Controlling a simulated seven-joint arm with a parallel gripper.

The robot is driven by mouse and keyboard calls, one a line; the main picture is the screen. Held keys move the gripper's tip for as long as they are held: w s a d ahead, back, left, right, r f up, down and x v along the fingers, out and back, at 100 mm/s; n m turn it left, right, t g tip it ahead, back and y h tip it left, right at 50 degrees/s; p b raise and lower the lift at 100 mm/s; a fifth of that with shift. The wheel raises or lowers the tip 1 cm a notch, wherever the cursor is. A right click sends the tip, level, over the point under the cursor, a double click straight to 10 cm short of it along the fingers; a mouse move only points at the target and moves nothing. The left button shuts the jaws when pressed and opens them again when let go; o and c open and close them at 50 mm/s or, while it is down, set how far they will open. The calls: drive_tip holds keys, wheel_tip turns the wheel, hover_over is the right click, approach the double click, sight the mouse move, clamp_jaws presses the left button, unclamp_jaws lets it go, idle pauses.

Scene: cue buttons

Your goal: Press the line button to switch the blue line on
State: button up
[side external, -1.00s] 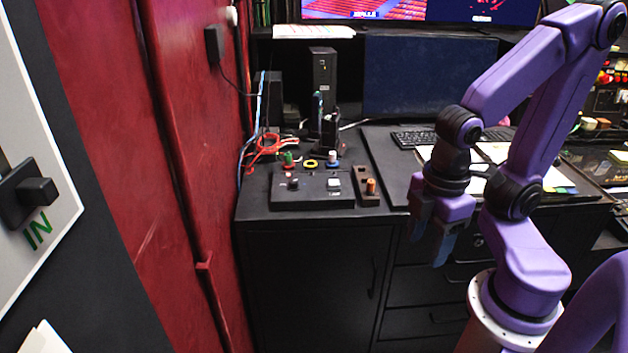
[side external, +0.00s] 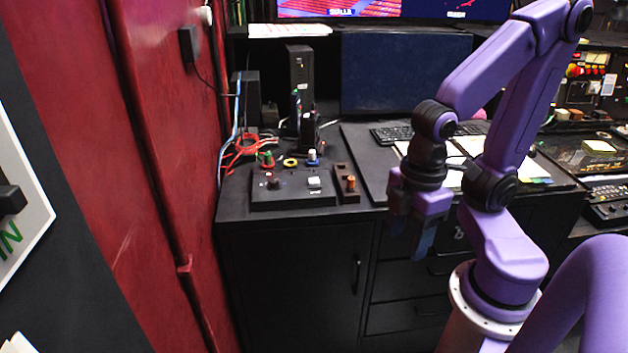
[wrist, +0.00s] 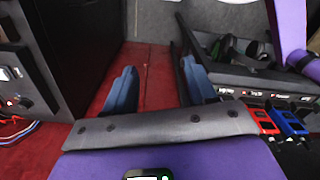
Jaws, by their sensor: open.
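A low black control box (side external: 292,198) sits on the desk's left part in the side view. It carries a white square button (side external: 314,182) and a dark knob with some red (side external: 273,182). I cannot read which control is the line button, and no lit blue line is clear. My gripper (side external: 410,235) hangs to the right of the box, in front of the desk's front edge, apart from the controls. In the wrist view its two blue fingers (wrist: 160,90) are spread with nothing between them.
Behind the box stand a green knob (side external: 267,159), a yellow ring (side external: 290,162) and a blue-and-white knob (side external: 313,157). A brown block with an orange peg (side external: 351,184) sits at the box's right. Red cables (side external: 242,148) lie near the red wall. A keyboard (side external: 402,134) is farther back.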

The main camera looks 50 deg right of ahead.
clamp_jaws()
idle(1.5)
